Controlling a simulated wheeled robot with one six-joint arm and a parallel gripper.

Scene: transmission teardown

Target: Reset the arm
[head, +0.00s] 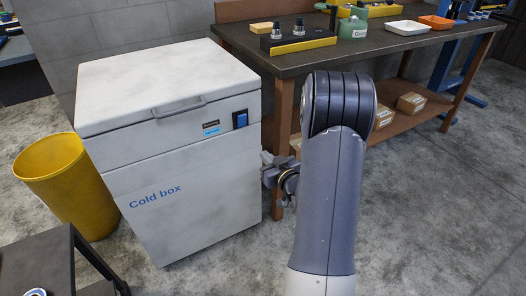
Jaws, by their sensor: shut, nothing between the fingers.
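My arm rises in the foreground right of centre, with its elbow near the front of the workbench. My gripper (267,159) shows only partly at the left of the arm, close to the right side of the white cold box (190,170). It is shut and empty. Much of the wrist is hidden behind my arm link. I cannot tell whether the fingers touch the box. The cold box lid (165,85) is closed, with a grey handle (180,106) on its front.
A dark-topped workbench (400,45) stands behind, bearing a black and yellow block (298,42), a white tray (407,28) and an orange tray (438,22). Cartons (411,103) sit on its lower shelf. A yellow bin (62,178) stands left of the box. Floor at right is clear.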

